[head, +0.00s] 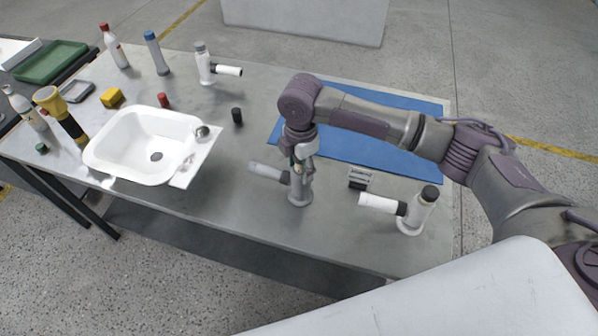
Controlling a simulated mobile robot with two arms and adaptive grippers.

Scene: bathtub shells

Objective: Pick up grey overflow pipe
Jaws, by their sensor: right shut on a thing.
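The grey overflow pipe (299,190) stands upright on the metal table, with its side branch pointing left. My right gripper (299,160) comes down from above and is shut on the top of the pipe. The gripper hides the pipe's upper end. I cannot tell whether the pipe's base touches the table. My left gripper is not in view.
A white pipe (415,212) stands to the right and another white pipe (205,68) at the back. A white basin (135,150) sits at left, with a yellow-black flashlight (62,118) beside it. A blue mat (375,150) lies behind my gripper.

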